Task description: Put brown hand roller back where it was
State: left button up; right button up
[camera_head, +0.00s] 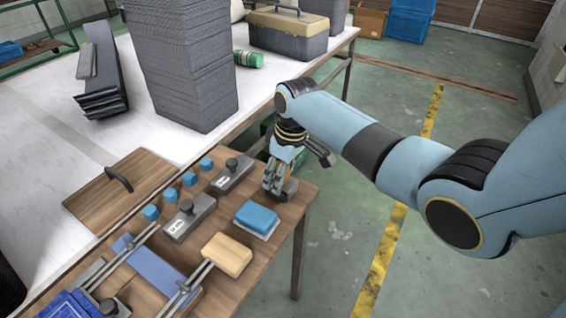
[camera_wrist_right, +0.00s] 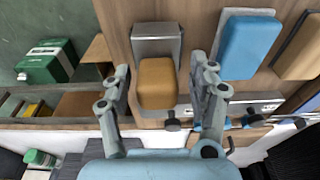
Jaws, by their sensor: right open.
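My right gripper (camera_head: 281,192) is at the right corner of the wooden table in the head view. In the right wrist view its fingers (camera_wrist_right: 160,85) are open and apart. A brown-tan block (camera_wrist_right: 157,82), seemingly the brown hand roller, shows between them, with gaps on both sides. A grey plate (camera_wrist_right: 157,40) lies by its far end. In the head view my gripper hides this block. A blue block (camera_head: 257,217) on a pale base and a lighter tan block (camera_head: 228,253) lie nearer. My left gripper is not in view.
Grey knobbed blocks (camera_head: 187,217), small blue cylinders (camera_head: 171,195) and a handled wooden board (camera_head: 110,200) crowd the table. Metal rods (camera_head: 195,278) lie in front. A tall grey stack (camera_head: 185,65) stands on the white table. Floor beyond the right edge is free.

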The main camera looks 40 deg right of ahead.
aim_at(288, 184)
notch_tip(288, 184, up, 13)
jog(key=s+p, duration=0.1)
jog(key=shift+s+d, duration=0.3)
jog(key=shift+d, duration=0.15)
